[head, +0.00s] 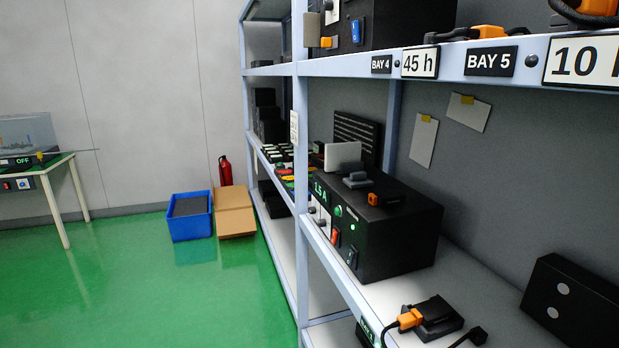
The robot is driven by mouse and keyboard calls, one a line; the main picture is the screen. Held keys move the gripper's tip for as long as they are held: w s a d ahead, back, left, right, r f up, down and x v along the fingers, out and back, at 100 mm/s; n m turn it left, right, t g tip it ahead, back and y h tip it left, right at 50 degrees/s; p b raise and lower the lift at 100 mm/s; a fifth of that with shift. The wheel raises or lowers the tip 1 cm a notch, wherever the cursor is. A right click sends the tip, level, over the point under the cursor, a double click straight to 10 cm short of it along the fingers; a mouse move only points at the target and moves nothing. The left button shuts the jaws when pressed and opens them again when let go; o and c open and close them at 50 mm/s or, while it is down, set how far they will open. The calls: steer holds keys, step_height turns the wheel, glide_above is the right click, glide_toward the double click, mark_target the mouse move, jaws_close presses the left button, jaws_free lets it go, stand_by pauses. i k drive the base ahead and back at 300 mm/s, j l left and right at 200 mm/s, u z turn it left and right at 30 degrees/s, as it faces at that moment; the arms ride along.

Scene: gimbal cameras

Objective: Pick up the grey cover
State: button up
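No thing in the head view is plainly marked as the grey cover. A light grey flat panel (342,156) stands upright at the far end of the black power unit (398,240) on the middle shelf. A small dark grey block (356,181) lies just in front of it on the unit's top. A greyish see-through hood (28,131) sits over equipment on the table at the far left. I cannot tell which of these is the cover. My gripper is not in view.
The shelf rack (301,120) fills the right side. An orange-ended connector (408,319) and cables lie on the near shelf, with a black box (574,304) at right. A blue crate (190,228) and cardboard boxes (235,222) stand by the wall. Green floor (150,290) is clear at left.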

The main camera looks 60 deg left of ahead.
mark_target(357, 179)
steer(key=u, duration=1.45)
steer(key=i+j+z, duration=0.2)
steer(key=i+j, duration=0.95)
steer(key=i, duration=0.1)
